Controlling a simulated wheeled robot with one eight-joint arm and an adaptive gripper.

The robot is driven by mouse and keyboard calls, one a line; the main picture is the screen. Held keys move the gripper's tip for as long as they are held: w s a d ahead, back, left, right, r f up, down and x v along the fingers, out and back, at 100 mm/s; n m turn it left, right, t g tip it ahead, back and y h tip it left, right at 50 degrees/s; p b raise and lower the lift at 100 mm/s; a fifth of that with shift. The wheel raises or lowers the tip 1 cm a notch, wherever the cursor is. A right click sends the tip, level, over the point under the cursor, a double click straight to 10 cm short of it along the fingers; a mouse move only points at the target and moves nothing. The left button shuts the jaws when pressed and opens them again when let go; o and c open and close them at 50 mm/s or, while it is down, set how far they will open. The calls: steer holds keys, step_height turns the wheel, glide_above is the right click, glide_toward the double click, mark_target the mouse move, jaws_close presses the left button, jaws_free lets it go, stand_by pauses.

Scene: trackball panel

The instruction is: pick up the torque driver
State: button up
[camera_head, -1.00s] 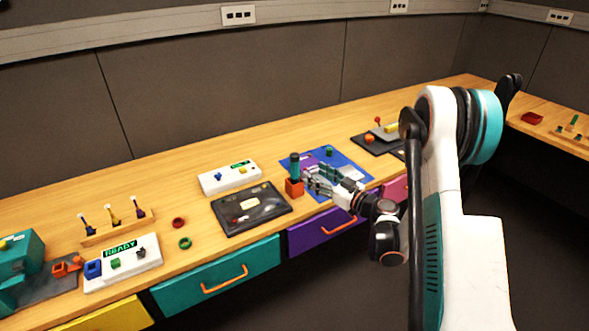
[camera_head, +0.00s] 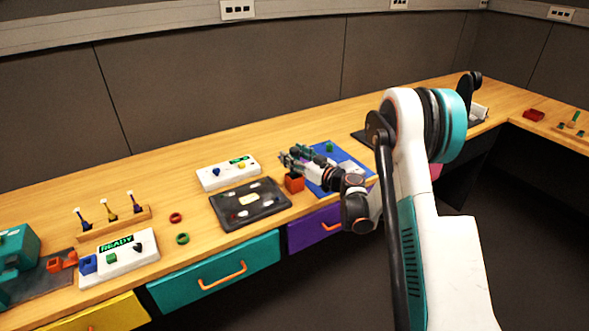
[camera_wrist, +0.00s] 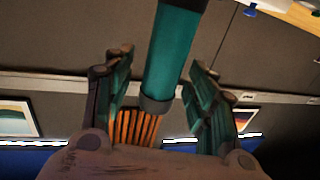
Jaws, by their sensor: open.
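The torque driver, a teal cylinder with a dark collar, shows in the wrist view (camera_wrist: 174,50) between the spread teal-padded fingers of my gripper (camera_wrist: 160,72). The fingers are open, with a visible gap on the right side; contact on the left is hard to judge. In the head view my gripper (camera_head: 292,158) is over the orange holder block (camera_head: 294,183) and hides the driver. An orange ribbed part (camera_wrist: 135,127) shows below the collar in the wrist view; I cannot tell what it is.
A black tray (camera_head: 221,207) lies left of the holder and a white panel (camera_head: 211,180) behind it. A blue mat (camera_head: 352,165) is at the right. Green (camera_head: 182,239) and red (camera_head: 176,218) rings lie farther left. Bare table runs along the back.

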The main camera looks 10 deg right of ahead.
steer(key=c, duration=1.2)
steer(key=shift+o, duration=0.2)
steer(key=shift+r, duration=0.1)
